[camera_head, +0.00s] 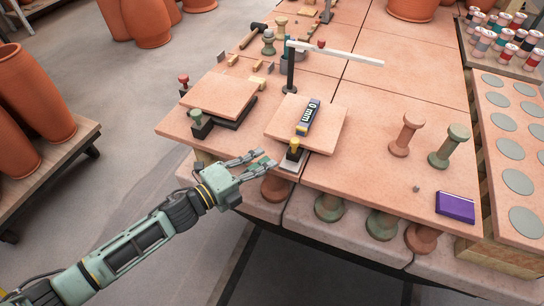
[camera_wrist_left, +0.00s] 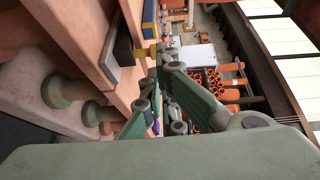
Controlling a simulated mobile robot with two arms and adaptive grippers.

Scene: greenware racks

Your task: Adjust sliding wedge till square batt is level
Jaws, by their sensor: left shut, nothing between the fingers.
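A square terracotta batt (camera_head: 330,137) lies near the front edge of the table. A dark gauge (camera_head: 308,117) on it shows a label reading "0 mm". A small dark wedge block with a yellow knob (camera_head: 294,146) sits at the batt's front edge, on a pale plate (camera_head: 287,168). The yellow knob (camera_wrist_left: 147,50) also shows in the left wrist view, beyond the fingers. My left gripper (camera_head: 269,158) is shut and empty, just left of and in front of the wedge. I cannot tell whether it touches the wedge. My right gripper is out of view.
A second batt (camera_head: 219,96) with knobbed blocks lies to the left. A post with a white bar (camera_head: 335,53) stands behind. Two spool-shaped props (camera_head: 405,136) and a purple box (camera_head: 455,207) are to the right. More props stand under the table's front edge.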

